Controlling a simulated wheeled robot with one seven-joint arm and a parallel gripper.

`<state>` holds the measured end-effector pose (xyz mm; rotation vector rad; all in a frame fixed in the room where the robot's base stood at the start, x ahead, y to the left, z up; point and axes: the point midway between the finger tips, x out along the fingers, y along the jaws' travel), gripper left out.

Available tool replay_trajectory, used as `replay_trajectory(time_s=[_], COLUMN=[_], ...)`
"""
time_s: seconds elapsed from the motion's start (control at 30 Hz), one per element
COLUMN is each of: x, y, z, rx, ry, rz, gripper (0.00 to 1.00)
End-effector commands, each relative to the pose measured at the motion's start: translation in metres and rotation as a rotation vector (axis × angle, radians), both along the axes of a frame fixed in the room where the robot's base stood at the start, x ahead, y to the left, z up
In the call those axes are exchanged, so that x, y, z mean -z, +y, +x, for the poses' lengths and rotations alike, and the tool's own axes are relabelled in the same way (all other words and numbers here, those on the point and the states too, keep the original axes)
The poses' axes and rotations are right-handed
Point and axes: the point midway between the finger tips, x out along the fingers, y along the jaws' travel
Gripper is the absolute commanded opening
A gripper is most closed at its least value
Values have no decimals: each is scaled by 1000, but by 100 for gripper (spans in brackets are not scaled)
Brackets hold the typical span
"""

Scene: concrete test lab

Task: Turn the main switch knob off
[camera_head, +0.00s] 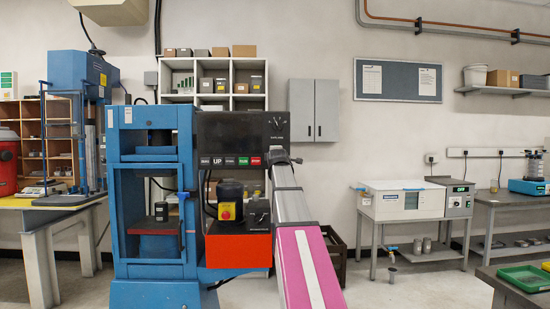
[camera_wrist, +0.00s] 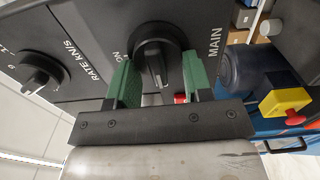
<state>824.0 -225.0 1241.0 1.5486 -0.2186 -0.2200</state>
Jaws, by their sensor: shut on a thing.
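The main switch knob (camera_wrist: 157,55) is a round black knob with a raised grip bar. It sits on a dark panel (camera_wrist: 85,30) in the wrist view, with "ON" on its left and "MAIN" on its right. The grip bar runs roughly up and down in the picture, and "ON" lies off to its side. My gripper (camera_wrist: 158,76) has its green fingers on either side of the knob and is shut on it. In the head view my arm covers the knob on the black control panel (camera_head: 232,132) of the blue press (camera_head: 125,215).
A second knob, marked "RATE KN/S" (camera_wrist: 40,72), is left of my gripper in the wrist view. A yellow box with a red button (camera_wrist: 285,102) and a dark motor (camera_wrist: 242,70) are on the right. Open floor (camera_head: 400,285) lies right of the press.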

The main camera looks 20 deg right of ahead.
Motion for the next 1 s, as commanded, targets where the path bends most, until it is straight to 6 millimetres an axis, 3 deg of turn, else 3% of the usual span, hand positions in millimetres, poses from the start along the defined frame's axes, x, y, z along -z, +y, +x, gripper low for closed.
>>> replay_trajectory(time_s=[0.37,0.4,0.47,0.77,1.0], x=[1,1,1,1,1], y=[0,0,0,0,5], z=[0,0,0,-1,-19], rx=[0,0,0,0,0], ry=[4,3,3,2,2], rz=[-5,-4,-4,-4,-4], gripper=[22,56,70,70,70])
